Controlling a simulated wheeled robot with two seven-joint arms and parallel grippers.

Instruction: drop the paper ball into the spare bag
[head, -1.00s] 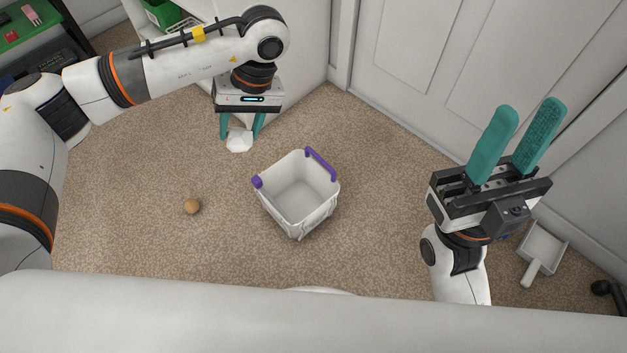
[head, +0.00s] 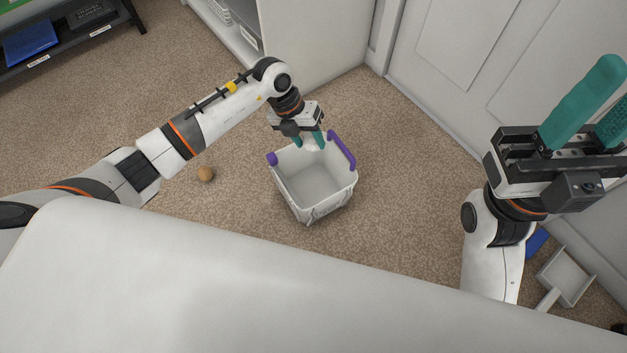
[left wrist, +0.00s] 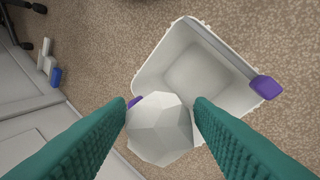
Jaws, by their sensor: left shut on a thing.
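The spare bag (head: 322,192) is a white, open-topped container with purple parts on its rim, standing upright on the carpet. It looks empty in the left wrist view (left wrist: 190,68). My left gripper (head: 311,143) is shut on the white, faceted paper ball (left wrist: 160,128). It holds the ball at the bag's back rim in the head view, where the ball is mostly hidden between the teal fingers. In the left wrist view the ball overlaps the near edge of the bag. My right gripper (head: 607,97) is open and empty, raised at the right.
A white dustpan (head: 566,278) and a blue item (head: 537,242) lie at the lower right. A white cabinet (head: 315,45) and door (head: 455,50) stand behind. Carpet around the bag is clear.

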